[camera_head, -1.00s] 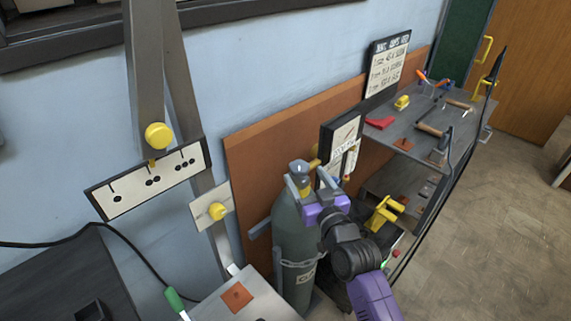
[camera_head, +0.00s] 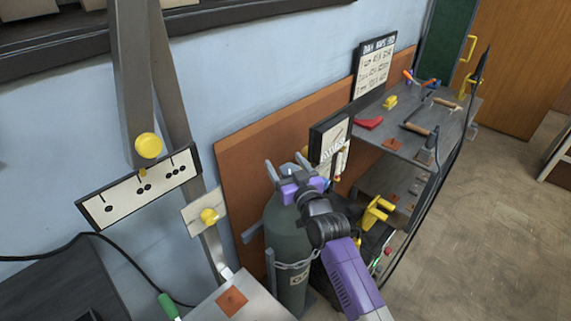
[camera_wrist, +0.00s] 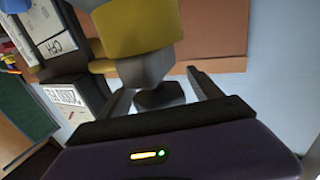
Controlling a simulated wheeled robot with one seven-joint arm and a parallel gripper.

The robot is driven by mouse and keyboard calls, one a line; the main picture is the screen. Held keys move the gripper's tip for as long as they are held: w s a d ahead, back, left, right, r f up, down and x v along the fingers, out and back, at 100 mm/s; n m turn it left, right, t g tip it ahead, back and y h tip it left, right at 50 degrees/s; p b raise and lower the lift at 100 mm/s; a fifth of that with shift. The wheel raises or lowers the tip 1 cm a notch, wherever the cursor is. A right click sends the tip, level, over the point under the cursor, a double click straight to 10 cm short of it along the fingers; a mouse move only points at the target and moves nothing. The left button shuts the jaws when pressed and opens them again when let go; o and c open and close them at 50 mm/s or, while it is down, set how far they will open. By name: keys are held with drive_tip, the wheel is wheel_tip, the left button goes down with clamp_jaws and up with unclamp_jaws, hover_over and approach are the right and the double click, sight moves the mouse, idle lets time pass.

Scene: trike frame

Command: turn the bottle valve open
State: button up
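The grey-green gas bottle (camera_head: 289,232) stands upright at the wall, chained around its body. My gripper (camera_head: 286,166) is at its top, with one finger on each side of the valve area. The gripper body hides most of the valve in the head view. In the wrist view, a grey valve part (camera_wrist: 150,70) with a yellow band (camera_wrist: 137,32) lies ahead of the gripper (camera_wrist: 163,90). The fingers are apart, and gaps show between them and the grey part. Contact with the valve cannot be told.
A shelf unit (camera_head: 405,140) with tools is to the right. A yellow-handled object (camera_head: 376,212) sits low beside my arm. Floor at right is clear.

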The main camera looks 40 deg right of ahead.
drive_tip(key=c, duration=1.3)
